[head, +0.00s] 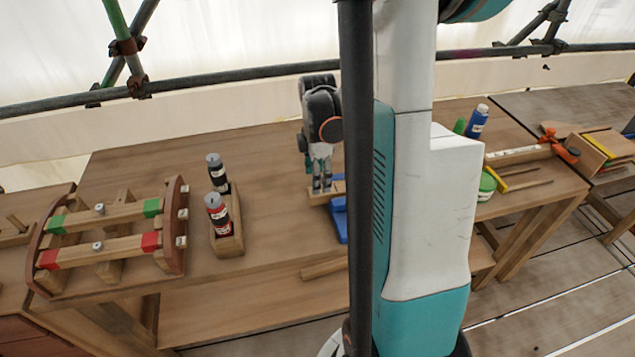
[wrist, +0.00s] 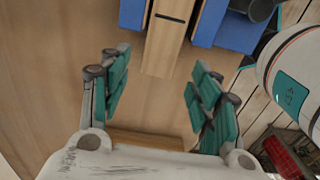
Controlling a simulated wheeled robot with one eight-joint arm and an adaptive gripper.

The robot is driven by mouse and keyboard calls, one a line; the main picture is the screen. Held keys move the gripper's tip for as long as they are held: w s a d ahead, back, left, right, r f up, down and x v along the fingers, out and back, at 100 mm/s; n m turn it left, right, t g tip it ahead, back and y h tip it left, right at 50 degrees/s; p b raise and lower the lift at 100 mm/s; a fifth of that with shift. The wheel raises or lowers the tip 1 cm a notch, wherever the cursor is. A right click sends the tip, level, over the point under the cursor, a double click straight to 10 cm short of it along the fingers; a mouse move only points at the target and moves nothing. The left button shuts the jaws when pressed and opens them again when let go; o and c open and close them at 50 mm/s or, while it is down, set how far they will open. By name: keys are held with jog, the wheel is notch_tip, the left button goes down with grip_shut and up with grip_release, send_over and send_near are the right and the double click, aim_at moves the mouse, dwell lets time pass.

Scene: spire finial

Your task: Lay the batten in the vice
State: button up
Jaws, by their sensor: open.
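My gripper (head: 321,188) is low over the bench in the head view, fingers pointing down, at a pale wooden piece that looks like the batten (head: 316,199). In the wrist view my gripper (wrist: 155,92) has its fingers wide apart with nothing between the tips. A pale wooden piece with a dark line across it (wrist: 166,45), seemingly the batten, runs between blue vice parts (wrist: 207,22), its near end just beyond the fingertips. The blue vice (head: 339,222) is partly hidden by my arm in the head view. I cannot tell whether its jaws touch the wood.
A wooden rack with red and green marked bars (head: 105,228) stands left. A wooden holder (head: 229,240) with two bottles is left of the vice. A blue bottle (head: 477,122) and an orange clamp (head: 559,146) are right. Another wooden strip (wrist: 145,140) crosses below my fingers in the wrist view.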

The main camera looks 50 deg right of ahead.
notch_tip(320, 180, up, 6)
jog(key=p, duration=0.1)
jog(key=shift+r+p, duration=0.2)
jog(key=shift+p, duration=0.1)
